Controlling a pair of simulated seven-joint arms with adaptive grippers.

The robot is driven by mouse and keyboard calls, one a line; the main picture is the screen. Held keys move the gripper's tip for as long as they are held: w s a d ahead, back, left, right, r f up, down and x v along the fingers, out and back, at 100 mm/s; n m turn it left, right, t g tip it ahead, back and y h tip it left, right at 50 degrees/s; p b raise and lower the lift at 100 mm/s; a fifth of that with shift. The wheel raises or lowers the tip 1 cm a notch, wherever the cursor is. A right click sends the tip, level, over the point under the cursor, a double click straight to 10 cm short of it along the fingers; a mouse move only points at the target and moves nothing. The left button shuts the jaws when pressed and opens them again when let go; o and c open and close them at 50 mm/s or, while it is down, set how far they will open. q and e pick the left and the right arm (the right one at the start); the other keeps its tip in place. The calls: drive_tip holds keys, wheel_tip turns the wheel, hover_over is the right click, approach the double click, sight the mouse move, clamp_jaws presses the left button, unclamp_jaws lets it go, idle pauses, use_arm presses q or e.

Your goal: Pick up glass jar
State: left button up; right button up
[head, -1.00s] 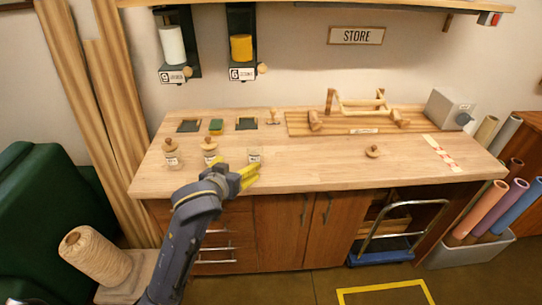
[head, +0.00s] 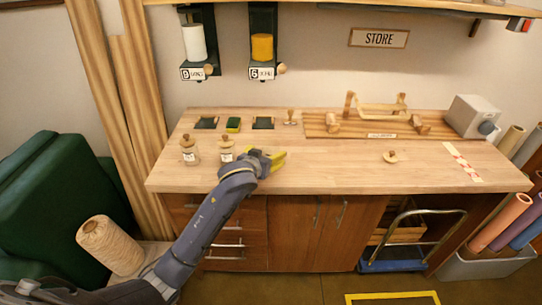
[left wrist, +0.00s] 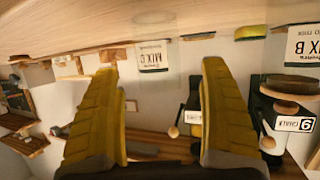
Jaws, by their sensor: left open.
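Two lidded glass jars, the left jar (head: 189,152) and the middle jar (head: 227,152), stand upright on the bench's left part. My left gripper (head: 272,160) is just right of the middle jar, low over the bench, and hides the third jar's place in the head view. In the left wrist view, which is upside down, my yellow fingers (left wrist: 160,68) are wide apart with nothing clamped. A clear jar labelled MIX C (left wrist: 152,57) shows in the gap between them. The MIX B jar (left wrist: 303,45) is at the right edge, outside the fingers. My right gripper is out of view.
A loose wooden lid (head: 390,157) lies on the bench (head: 340,178). Small trays, a green sponge (head: 233,125) and a wooden stamp (head: 291,117) sit behind the gripper. A wooden rack (head: 375,108) and grey box (head: 472,116) stand at the back right.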

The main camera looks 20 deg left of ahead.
sight(268, 154)
use_arm(q)
drive_tip(key=shift+x, duration=2.45)
drive_tip(key=shift+d+f, duration=0.1)
drive_tip(key=shift+f, duration=0.05)
drive_tip(key=shift+s, duration=0.1)
drive_tip(key=c, duration=1.3)
drive_tip(key=shift+c, duration=0.7)
drive_tip(key=shift+r, duration=0.2)
